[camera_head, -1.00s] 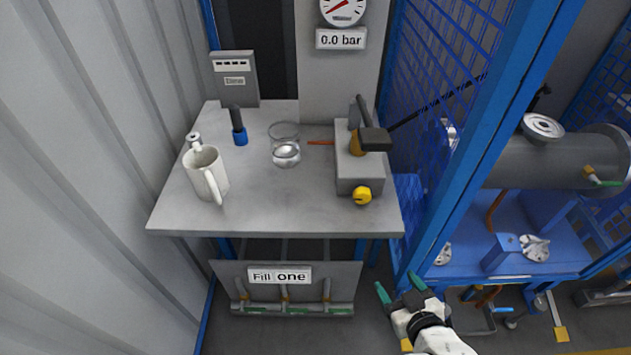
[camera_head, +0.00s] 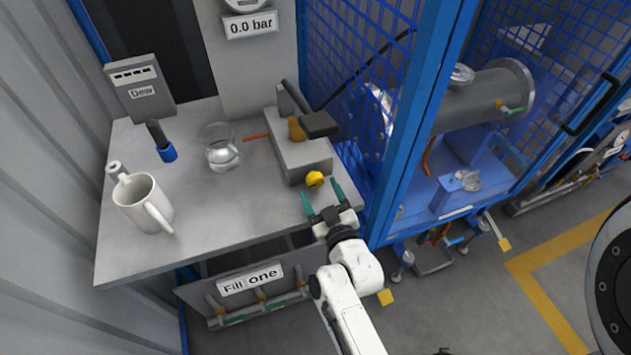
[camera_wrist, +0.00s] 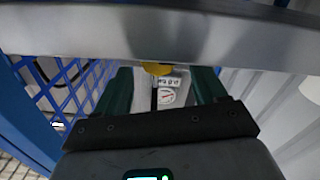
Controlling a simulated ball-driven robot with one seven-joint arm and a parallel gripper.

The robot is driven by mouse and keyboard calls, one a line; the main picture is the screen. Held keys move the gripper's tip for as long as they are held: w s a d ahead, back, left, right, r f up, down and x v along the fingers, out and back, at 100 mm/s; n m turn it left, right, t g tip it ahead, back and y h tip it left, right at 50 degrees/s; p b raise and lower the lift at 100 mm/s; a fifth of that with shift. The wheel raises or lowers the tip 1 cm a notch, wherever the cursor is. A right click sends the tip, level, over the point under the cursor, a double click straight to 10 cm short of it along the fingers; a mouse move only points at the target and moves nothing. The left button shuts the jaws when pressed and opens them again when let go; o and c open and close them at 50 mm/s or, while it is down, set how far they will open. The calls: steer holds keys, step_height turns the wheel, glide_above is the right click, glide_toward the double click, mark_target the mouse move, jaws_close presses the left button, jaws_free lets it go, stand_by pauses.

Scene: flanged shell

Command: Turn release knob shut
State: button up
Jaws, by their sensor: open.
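The release knob looks to be the yellow knob (camera_head: 314,179) on the front of a grey pump block (camera_head: 302,158) on the bench. My gripper (camera_head: 322,198) is open, its two green fingers just in front of and below the knob. The knob appears between the fingers in the head view, but I cannot tell whether they touch it. In the wrist view the knob (camera_wrist: 157,69) shows partly, beyond the fingers (camera_wrist: 160,92), with the bench edge (camera_wrist: 160,35) crossing above it.
The grey bench (camera_head: 215,200) holds a white mug (camera_head: 140,203), a glass bowl (camera_head: 221,150), a blue-based brush (camera_head: 163,145) and a black-handled lever (camera_head: 315,120). A blue mesh cage (camera_head: 350,70) stands close at the right. A gauge label (camera_head: 251,24) reads 0.0 bar.

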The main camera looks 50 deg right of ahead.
mark_target(317, 183)
steer(key=shift+x, duration=1.6)
steer(key=shift+s, duration=0.1)
steer(key=shift+c, duration=0.2)
steer(key=c, duration=1)
steer(key=shift+r+m+p, duration=0.15)
steer(key=shift+m+p, duration=0.6)
steer(key=shift+m, duration=0.25)
steer(key=m, duration=0.2)
steer(key=shift+d+m+p, duration=0.1)
steer(key=shift+m+p, duration=0.2)
steer(key=shift+p, duration=0.05)
steer(key=o, duration=1)
steer(key=shift+o, duration=0.2)
